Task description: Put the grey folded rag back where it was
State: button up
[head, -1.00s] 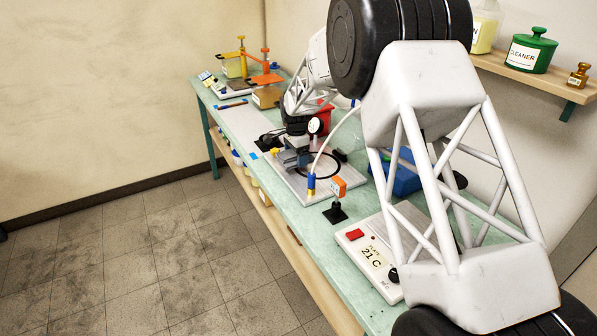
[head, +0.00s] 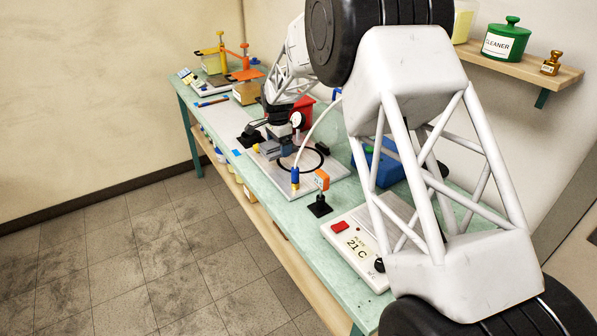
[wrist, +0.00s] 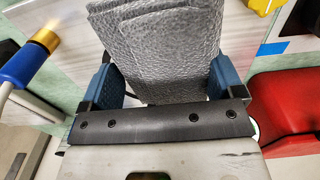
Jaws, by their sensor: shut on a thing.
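The grey folded rag (wrist: 155,50) fills the middle of the wrist view, its creased, layered surface between my two blue fingers. My gripper (wrist: 160,82) is shut on it. In the head view my gripper (head: 274,149) is low over the left part of a pale plate on the bench. The rag is too small there to tell from the gripper. Whether the rag touches the surface under it cannot be told.
The pale plate (head: 283,189) carries a black ring and a blue-and-yellow hose end (head: 295,179). A red object (wrist: 285,112) is close at the right in the wrist view. An orange tag on a black stand (head: 321,181) and a hotplate (head: 350,240) are nearer. Bare bench shows along the front edge.

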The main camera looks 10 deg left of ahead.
jog(key=d, duration=0.4)
jog(key=s+d+r, duration=0.1)
jog(key=d, duration=0.3)
jog(key=s+d+r, duration=0.1)
jog(key=d, duration=0.3)
jog(key=shift+s+d+r, duration=0.1)
jog(key=shift+s+d, duration=0.15)
jog(key=shift+d, duration=0.15)
jog(key=r, duration=0.1)
send_over(354, 193)
jog(key=shift+w+a+r, duration=0.1)
jog(key=shift+r, duration=0.1)
jog(key=shift+f, duration=3.15)
jog(key=shift+f, duration=0.1)
jog(key=shift+f, duration=1.75)
jog(key=shift+f, duration=0.15)
jog(key=o, duration=0.8)
